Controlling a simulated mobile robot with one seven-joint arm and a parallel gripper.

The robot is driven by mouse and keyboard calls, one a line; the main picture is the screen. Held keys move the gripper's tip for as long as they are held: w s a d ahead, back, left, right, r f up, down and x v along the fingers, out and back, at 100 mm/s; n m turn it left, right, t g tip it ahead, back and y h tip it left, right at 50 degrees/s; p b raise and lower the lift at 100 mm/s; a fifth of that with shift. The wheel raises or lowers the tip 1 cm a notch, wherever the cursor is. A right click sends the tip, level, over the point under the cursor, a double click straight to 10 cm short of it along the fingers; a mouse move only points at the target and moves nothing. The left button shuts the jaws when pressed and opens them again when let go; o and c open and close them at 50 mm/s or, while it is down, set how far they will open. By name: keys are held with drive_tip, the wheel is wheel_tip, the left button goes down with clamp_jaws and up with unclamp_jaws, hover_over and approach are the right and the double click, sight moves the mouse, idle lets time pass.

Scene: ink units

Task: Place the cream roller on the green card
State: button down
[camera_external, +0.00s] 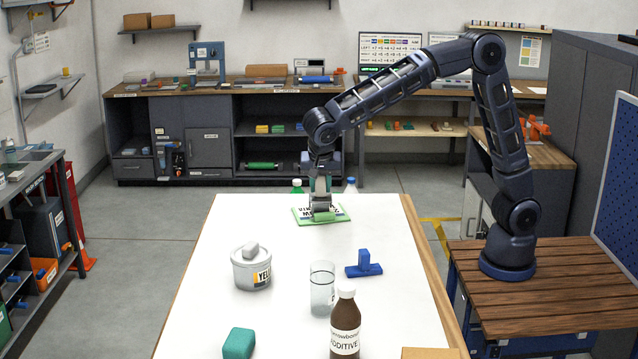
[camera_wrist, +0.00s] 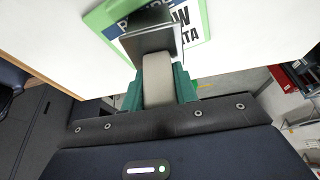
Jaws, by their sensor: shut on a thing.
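In the external view my gripper (camera_external: 321,203) points down over the green card (camera_external: 338,219) at the far end of the white table. The roller is hard to make out there. A small green piece shows just below the jaws. I cannot tell whether the roller touches the card.
Bottle tops show behind the far edge.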

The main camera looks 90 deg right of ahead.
drive_tip(key=shift+f, duration=0.3)
drive_tip(key=c, duration=1.1)
unclamp_jaws()
drive_tip(key=shift+f, duration=0.15)
drive_tip(key=shift+r, duration=0.4)
drive_tip(key=v, duration=1.1)
drive_tip(key=s+d+r+n+y, duration=0.1)
drive_tip(key=s+d+r+n, duration=0.3)
drive_tip(key=s, duration=0.5)
drive_tip(key=s+d+f+n+t+y, duration=0.1)
drive_tip(key=s+d+f+n, duration=0.1)
drive_tip(key=s, duration=0.8)
drive_tip(key=s+d+f+n+t+y, duration=0.1)
drive_tip(key=s+d+f+n+t, duration=0.1)
drive_tip(key=s+n, duration=0.5)
drive_tip(key=s+d+f+n+t+y, duration=0.1)
drive_tip(key=s+d+f+n, duration=0.2)
drive_tip(key=s, duration=1)
drive_tip(key=shift+d+f+n+t, duration=0.2)
drive_tip(key=shift+f+n+t, duration=0.1)
drive_tip(key=shift+f+n, duration=0.75)
